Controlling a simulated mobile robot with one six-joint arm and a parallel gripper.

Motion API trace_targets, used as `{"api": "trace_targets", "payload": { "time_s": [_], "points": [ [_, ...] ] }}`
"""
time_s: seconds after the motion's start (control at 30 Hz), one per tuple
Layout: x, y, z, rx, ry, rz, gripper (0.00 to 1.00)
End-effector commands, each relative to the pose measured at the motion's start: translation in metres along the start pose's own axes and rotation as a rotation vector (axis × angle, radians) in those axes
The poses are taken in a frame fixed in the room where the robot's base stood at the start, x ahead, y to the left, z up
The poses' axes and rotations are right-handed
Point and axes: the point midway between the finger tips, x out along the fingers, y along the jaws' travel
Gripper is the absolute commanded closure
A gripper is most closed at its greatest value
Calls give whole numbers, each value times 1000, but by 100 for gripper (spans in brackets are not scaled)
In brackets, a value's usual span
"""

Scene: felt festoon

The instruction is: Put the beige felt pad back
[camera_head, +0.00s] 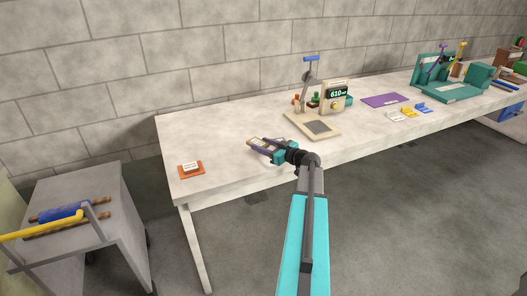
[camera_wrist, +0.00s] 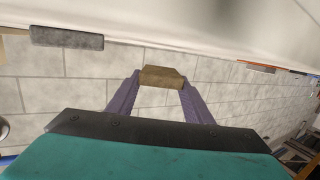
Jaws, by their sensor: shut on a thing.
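My gripper (camera_head: 259,144) is over the front left part of the long white table. It is shut on the beige felt pad (camera_head: 256,141). In the wrist view the pad (camera_wrist: 162,77) is a tan block between the tips of two purple fingers (camera_wrist: 160,84). The pad looks held clear of the table, though the exact gap is hard to tell. An orange tray (camera_head: 182,174) with a pale, dark-marked piece (camera_head: 190,166) on it lies left of my gripper.
A beige device with a lit display (camera_head: 339,93) and a base plate (camera_head: 297,124) stands right of my gripper. A purple mat (camera_head: 384,100) and small coloured pieces (camera_head: 408,112) lie farther right. A grey cart (camera_head: 75,192) holds rollers. The table (camera_head: 225,150) is mostly clear between tray and gripper.

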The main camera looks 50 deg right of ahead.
Motion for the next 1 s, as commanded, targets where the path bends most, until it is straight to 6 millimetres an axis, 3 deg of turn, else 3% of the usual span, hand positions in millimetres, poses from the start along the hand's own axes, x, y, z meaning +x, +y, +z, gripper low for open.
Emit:
{"api": "trace_targets", "payload": {
  "time_s": [0.33, 0.87, 0.9, 1.0],
  "points": [
    [9, -2, 30, 2, 0, -1, 79],
    [10, -3, 37, 1, 0, -1, 79],
    [10, -3, 37, 1, 0, -1, 49],
    [10, -3, 37, 0, 0, -1, 35]
  ]
}}
